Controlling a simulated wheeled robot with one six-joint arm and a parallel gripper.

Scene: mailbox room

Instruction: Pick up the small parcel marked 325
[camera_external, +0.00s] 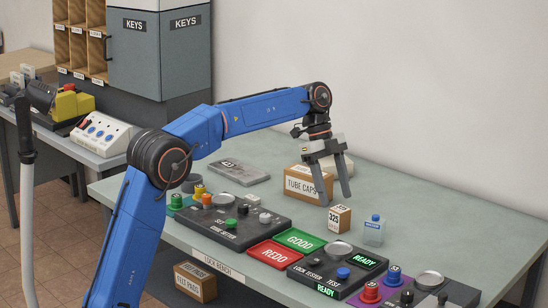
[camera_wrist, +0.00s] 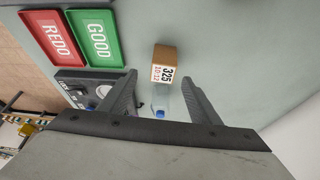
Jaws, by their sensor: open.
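The small parcel marked 325 (camera_external: 339,218) is a brown cardboard box with a white label, standing on the grey-green bench top. In the wrist view the parcel (camera_wrist: 164,64) shows ahead of the jaws, between the lines of the two fingers, with its label facing the gripper. My gripper (camera_external: 336,201) points down, open and empty, above and slightly left of the parcel in the external view. Its two fingers also show in the wrist view (camera_wrist: 160,88). No contact with the parcel is visible.
A small clear bottle with a blue cap (camera_external: 373,230) stands close beside the parcel. A TUBE CAPS box (camera_external: 300,186) stands behind it to the left. Green GOOD (camera_external: 300,240) and red REDO (camera_external: 273,254) trays and a lock tester (camera_external: 338,268) lie in front. The bench is clear behind right.

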